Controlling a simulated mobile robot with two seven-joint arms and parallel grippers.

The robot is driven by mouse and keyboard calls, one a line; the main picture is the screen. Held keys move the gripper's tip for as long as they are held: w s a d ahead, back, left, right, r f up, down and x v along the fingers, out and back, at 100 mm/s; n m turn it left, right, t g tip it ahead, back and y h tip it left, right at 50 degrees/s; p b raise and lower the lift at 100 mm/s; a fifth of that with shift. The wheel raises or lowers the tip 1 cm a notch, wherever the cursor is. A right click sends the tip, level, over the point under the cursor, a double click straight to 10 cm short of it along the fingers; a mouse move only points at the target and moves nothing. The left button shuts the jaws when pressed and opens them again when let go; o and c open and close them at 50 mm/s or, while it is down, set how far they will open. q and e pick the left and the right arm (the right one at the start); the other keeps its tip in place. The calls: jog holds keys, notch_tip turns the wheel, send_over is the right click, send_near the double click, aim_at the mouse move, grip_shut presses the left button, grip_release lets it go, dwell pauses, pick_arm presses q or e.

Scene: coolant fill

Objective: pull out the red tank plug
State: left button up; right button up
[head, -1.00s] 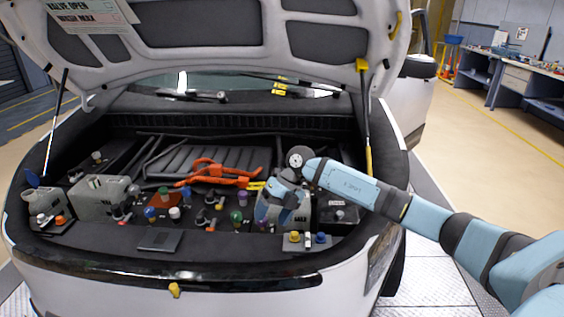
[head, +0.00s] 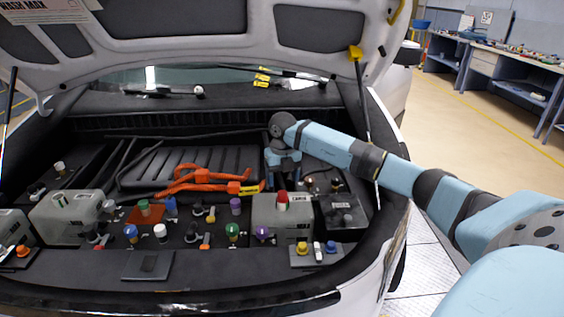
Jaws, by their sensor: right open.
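The red tank plug (head: 282,197) sits upright on top of a grey tank (head: 268,219) at the right of the engine bay. Below its red top is a white part. My right gripper (head: 283,175) points down just above and behind the plug in the picture. It is open and holds nothing that I can see. Its fingertips are small and dark, and I cannot tell whether they touch the plug. My left gripper is not in view.
A black battery-like box (head: 343,217) stands right of the tank. Orange cables (head: 205,182) lie to the left. Several coloured caps stand around, such as a purple one (head: 262,233) and a green one (head: 232,231). The raised hood (head: 250,55) hangs above.

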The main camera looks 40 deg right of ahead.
aim_at(282, 193)
notch_tip(282, 193, down, 6)
jog(key=shift+f, duration=0.25)
jog(key=c, duration=1)
jog(key=o, duration=0.3)
jog(key=shift+c, duration=0.8)
jog(key=shift+r+p, duration=0.35)
jog(key=shift+r+p, duration=1.5)
jog(key=shift+r, duration=0.8)
